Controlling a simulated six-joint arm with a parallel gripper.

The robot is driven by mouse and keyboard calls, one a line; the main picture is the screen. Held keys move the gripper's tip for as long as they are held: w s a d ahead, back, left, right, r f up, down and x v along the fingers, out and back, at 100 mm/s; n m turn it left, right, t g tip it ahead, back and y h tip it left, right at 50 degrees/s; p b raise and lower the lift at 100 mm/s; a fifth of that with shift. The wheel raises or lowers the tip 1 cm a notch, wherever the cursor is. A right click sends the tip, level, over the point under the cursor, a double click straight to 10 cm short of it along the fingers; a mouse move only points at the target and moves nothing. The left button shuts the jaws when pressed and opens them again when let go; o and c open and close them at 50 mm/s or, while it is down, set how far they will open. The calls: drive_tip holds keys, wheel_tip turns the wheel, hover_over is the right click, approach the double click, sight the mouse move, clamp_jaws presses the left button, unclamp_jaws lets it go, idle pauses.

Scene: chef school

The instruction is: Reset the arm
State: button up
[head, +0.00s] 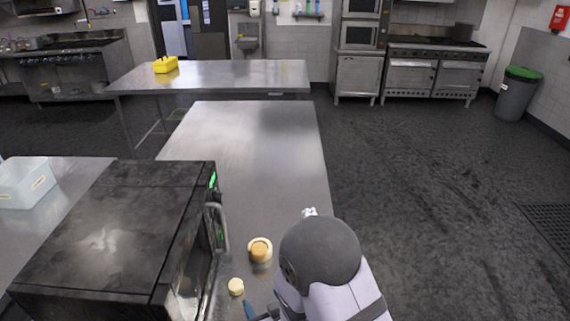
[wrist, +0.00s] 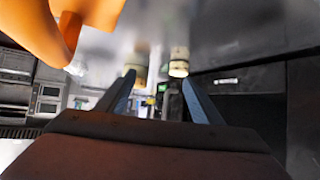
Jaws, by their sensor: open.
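My gripper (head: 258,313) shows at the bottom edge of the head view, low over the steel counter (head: 250,140), partly cut off and partly hidden by my arm. In the wrist view my gripper (wrist: 162,100) has its two blue-grey fingers spread apart with nothing held between them. A round cream item with a tan top (head: 260,249) and a smaller cream item (head: 236,287) stand on the counter, near and beyond the fingers. Two pale cylindrical items (wrist: 137,65) (wrist: 179,62) show past the fingertips in the wrist view.
A black oven (head: 115,230) with a handle stands left of the gripper. A large orange object (wrist: 88,15), unidentifiable, is close at the wrist view's upper left. A clear bin (head: 24,183) is at far left. The counter's far part is bare.

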drive_tip(key=s+d+r+m+g+h+p, duration=0.2)
drive_tip(key=d+r+g, duration=0.1)
drive_tip(key=d, duration=0.4)
drive_tip(key=s+d+r+m+g+h+p, duration=0.1)
drive_tip(key=s+d+r+g+h+p, duration=0.1)
drive_tip(key=d+r+g, duration=0.3)
drive_tip(key=s+d+r+m+g+p, duration=0.1)
drive_tip(key=s+d+r, duration=0.25)
drive_tip(key=s, duration=0.25)
drive_tip(key=s+d+r+m+g+p, duration=0.1)
drive_tip(key=s+d+r, duration=0.2)
drive_tip(key=s+d, duration=0.25)
drive_tip(key=shift+h, duration=0.4)
drive_tip(key=f+b, duration=0.5)
drive_tip(key=shift+s, duration=0.4)
